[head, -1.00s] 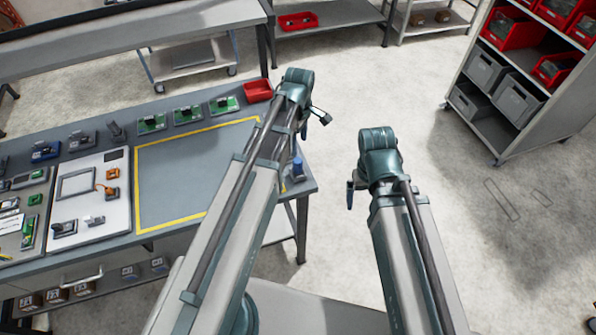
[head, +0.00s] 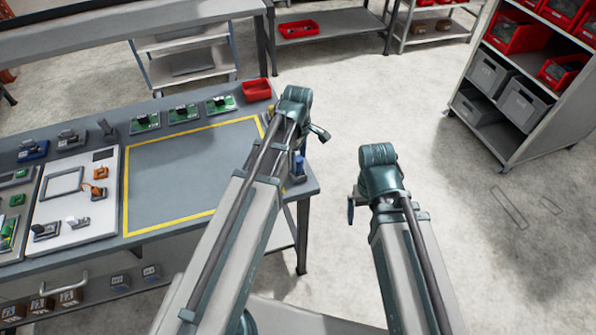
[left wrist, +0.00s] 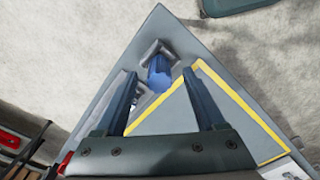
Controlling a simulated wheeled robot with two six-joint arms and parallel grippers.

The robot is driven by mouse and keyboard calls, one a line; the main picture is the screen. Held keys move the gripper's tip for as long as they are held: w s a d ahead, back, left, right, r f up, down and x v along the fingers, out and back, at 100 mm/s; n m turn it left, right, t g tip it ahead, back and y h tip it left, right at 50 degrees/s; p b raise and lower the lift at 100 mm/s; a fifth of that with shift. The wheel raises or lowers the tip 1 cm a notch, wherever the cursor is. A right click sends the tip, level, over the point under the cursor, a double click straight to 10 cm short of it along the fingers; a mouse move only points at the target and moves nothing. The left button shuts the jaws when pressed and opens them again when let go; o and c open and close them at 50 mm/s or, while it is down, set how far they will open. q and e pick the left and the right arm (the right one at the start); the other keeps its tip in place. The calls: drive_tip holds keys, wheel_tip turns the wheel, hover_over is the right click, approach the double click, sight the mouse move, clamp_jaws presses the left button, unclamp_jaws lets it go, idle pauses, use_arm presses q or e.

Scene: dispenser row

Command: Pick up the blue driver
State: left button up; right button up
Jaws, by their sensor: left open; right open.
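The blue driver (head: 299,164) stands at the right end of the grey workbench in the head view, partly covered by my left arm. In the left wrist view it shows as a blue handle (left wrist: 160,70) in a grey holder (left wrist: 150,50) near the bench corner; its lower part is hidden. My left gripper (left wrist: 158,82) is open and empty. Its two fingers point toward the driver, which appears between and beyond the fingertips, with no contact visible. My right gripper (head: 351,210) hangs beside the bench on the right, open, mostly hidden by its own arm.
A yellow-outlined area (head: 185,175) on the bench is clear. Green boards (head: 183,113) and a red bin (head: 257,89) line its back edge. A white fixture panel (head: 75,195) lies left. A shelf rack (head: 520,85) stands far right. The floor between is free.

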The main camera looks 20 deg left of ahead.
use_arm(q)
drive_tip(key=shift+f+b, duration=0.35)
drive_tip(key=shift+f, duration=0.5)
drive_tip(key=shift+r, duration=0.1)
use_arm(e)
drive_tip(key=shift+f, duration=0.75)
use_arm(q)
clamp_jaws()
drive_tip(key=shift+r, duration=0.15)
use_arm(e)
drive_tip(key=shift+r, duration=0.15)
